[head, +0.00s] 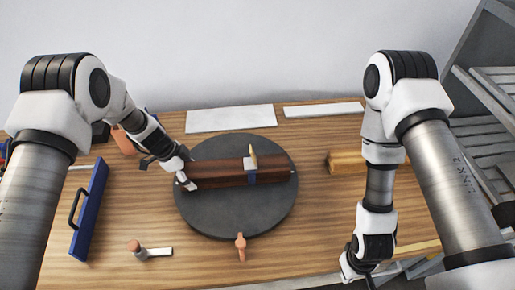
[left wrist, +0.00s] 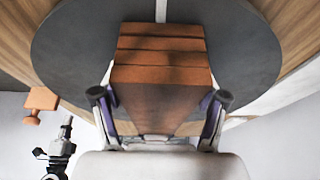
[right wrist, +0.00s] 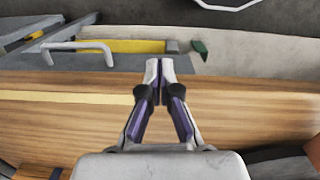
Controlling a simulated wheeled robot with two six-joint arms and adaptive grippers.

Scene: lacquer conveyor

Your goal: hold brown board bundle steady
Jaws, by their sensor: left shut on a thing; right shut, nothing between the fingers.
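The brown board bundle (head: 222,176) lies flat across the round dark turntable (head: 238,222), with a blue band and a pale block around it right of its middle. My left gripper (head: 186,178) is shut on the bundle's left end. In the left wrist view the stacked boards (left wrist: 160,75) sit between the two fingers (left wrist: 158,110). My right gripper (head: 358,272) is low at the front right of the table, apart from the bundle. In the right wrist view its fingertips (right wrist: 159,68) are together with nothing between them.
A blue tool with a black handle (head: 90,212) lies at the left. A small brush-like item (head: 150,250) lies at front left. A yellowish wood block (head: 345,161) lies right of the turntable. Pale flat sheets (head: 230,118) lie along the back. Grey shelving (head: 490,95) stands at the right.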

